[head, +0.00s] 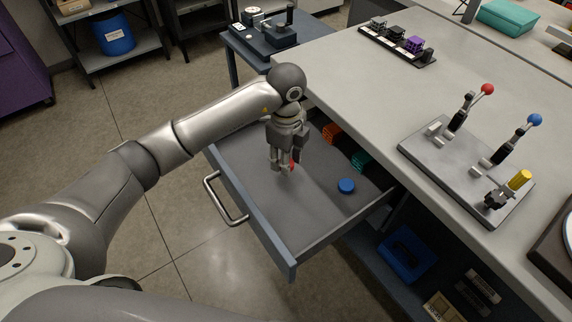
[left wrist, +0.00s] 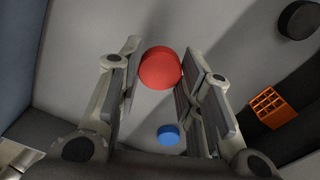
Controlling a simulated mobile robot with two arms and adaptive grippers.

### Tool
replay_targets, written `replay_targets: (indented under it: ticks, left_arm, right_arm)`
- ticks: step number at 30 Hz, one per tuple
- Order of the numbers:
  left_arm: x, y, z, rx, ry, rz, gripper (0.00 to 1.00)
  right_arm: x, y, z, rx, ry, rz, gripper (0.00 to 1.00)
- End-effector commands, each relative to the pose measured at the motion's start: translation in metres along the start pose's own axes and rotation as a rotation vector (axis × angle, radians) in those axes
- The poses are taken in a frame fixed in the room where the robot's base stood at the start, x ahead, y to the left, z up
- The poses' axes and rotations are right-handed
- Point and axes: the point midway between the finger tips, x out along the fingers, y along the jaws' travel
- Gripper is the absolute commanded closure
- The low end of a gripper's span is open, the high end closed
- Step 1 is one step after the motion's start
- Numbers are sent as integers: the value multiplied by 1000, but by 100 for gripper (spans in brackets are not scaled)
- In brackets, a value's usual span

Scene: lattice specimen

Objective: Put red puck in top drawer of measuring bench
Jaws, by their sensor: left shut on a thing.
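The red puck (left wrist: 160,68) is between the finger pads of my left gripper (left wrist: 158,80) in the left wrist view. In the head view a bit of red puck (head: 292,165) shows at the fingertips. My left gripper (head: 284,165) is shut on it and points down inside the outline of the open drawer (head: 285,222). I cannot tell whether the puck touches the drawer floor. The drawer is pulled out from the measuring bench (head: 362,95), just under its top. My right gripper is not in view.
A blue puck (head: 346,186) lies on the drawer floor, with an orange lattice block (head: 332,133) and a teal one (head: 360,161) towards the back. A black round piece (left wrist: 299,19) shows in the wrist view. The drawer's front half is clear. A lever fixture (head: 465,165) stands on the bench.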

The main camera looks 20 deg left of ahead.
Motion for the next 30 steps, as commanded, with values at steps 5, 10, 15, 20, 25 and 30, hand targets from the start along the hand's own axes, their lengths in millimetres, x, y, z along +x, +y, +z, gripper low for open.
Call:
replay_targets:
  ticks: [5, 10, 15, 20, 25, 30]
  left_arm:
    - [24, -1, 1, -1, 0, 5, 82]
    - [34, -2, 1, 0, 0, 0, 82]
    - [34, -2, 1, 0, 0, 0, 82]
    - [36, -2, 1, 0, 0, 0, 60]
    - [36, -2, 1, -1, 0, 1, 45]
    - [36, -2, 1, -1, 0, 1, 45]
  right_arm:
    - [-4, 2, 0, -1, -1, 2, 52]
    - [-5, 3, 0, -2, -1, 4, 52]
    - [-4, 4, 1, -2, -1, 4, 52]
    - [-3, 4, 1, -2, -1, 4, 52]
    - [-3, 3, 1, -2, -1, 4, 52]
    - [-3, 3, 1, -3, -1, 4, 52]
